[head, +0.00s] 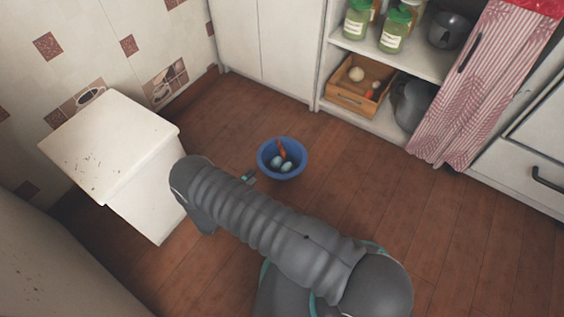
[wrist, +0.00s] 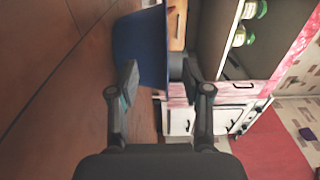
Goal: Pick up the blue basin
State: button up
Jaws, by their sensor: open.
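The blue basin (head: 297,153) stands upright on the wooden floor, just beyond my arm in the head view. Inside it lie pale blue egg-like things (head: 281,163) and an orange-red item (head: 282,149). My gripper (head: 248,177) is mostly hidden behind my arm, with its tip showing close to the basin's left side. In the wrist view, the open fingers (wrist: 159,82) are spread and empty, and the blue basin wall (wrist: 140,45) shows large just ahead. One finger overlaps the basin in the picture; I cannot tell whether they touch.
A white box-like unit (head: 110,140) stands on the left. White cabinets (head: 262,40) line the back, with an open shelf holding green jars (head: 392,32), a wooden crate (head: 358,97) and pots. A striped curtain (head: 480,90) hangs at right. Floor right of the basin is clear.

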aim_at(263, 164)
jog(key=shift+x, duration=2.65)
grip_shut()
